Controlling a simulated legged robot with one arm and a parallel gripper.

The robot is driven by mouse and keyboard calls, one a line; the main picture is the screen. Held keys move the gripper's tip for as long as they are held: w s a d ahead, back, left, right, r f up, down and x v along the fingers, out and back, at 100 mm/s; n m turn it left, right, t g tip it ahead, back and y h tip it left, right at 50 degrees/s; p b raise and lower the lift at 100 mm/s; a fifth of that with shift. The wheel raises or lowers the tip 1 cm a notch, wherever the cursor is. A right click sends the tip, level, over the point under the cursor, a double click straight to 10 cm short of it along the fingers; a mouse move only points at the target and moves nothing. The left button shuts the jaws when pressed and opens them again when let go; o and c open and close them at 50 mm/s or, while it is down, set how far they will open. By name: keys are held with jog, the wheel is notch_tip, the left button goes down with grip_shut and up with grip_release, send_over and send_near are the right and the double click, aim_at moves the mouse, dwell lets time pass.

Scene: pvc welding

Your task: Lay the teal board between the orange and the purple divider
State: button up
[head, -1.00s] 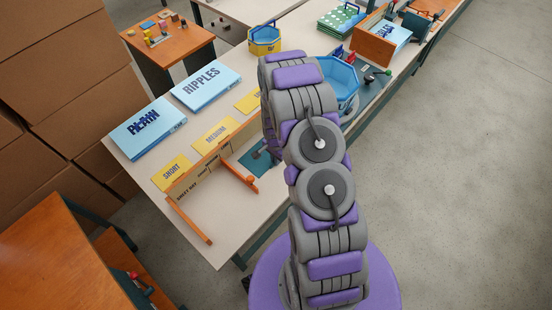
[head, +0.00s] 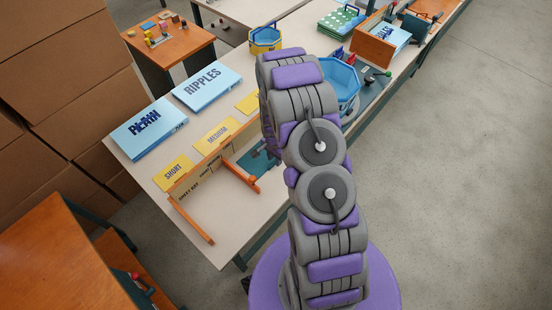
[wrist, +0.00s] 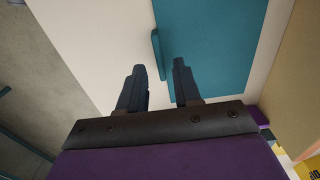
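The teal board (wrist: 215,50) lies flat on the pale table in the wrist view, with a narrow upright teal strip (wrist: 157,55) along its left side. In the head view, part of the board (head: 264,160) shows left of my arm, which hides the rest. My gripper (wrist: 159,64) is open, its two dark fingers apart with the strip between and just beyond their tips, a gap on each side. A rack with orange bars (head: 191,219) stands at the table's near edge; a second orange bar (head: 240,178) is nearer the board. I cannot make out a purple divider clearly.
Yellow cards marked SHORT (head: 173,173) and MEDIUM (head: 217,133) lie behind the rack. Pale blue boxes marked PLAIN (head: 148,127) and RIPPLES (head: 206,87) lie farther back. A blue bin (head: 341,80) stands right of my arm. The floor at right is clear.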

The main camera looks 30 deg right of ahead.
notch_tip(320, 180, up, 17)
jog(key=s+a+n+p, duration=0.1)
jog(key=s+a+n, duration=0.1)
jog(key=s+a+r+n, duration=0.2)
jog(key=s+a+r, duration=0.15)
jog(key=r, duration=0.35)
jog(key=s+a+r+n, duration=0.2)
jog(key=s+a+r, duration=0.1)
jog(key=s+r, duration=0.25)
jog(key=s+a+r+n, duration=0.1)
jog(key=s+r+n, duration=0.1)
jog(key=s, duration=0.5)
jog(key=s+a+r+n+g, duration=0.1)
jog(key=s+a+r+n, duration=0.1)
jog(key=s+r, duration=0.3)
jog(key=s+a+r+n, duration=0.2)
jog(key=s+r+n, duration=0.2)
jog(key=s, duration=0.5)
jog(key=shift+s+a+r+g, duration=0.15)
jog(key=shift+a+r+g, duration=0.1)
jog(key=shift+g, duration=0.15)
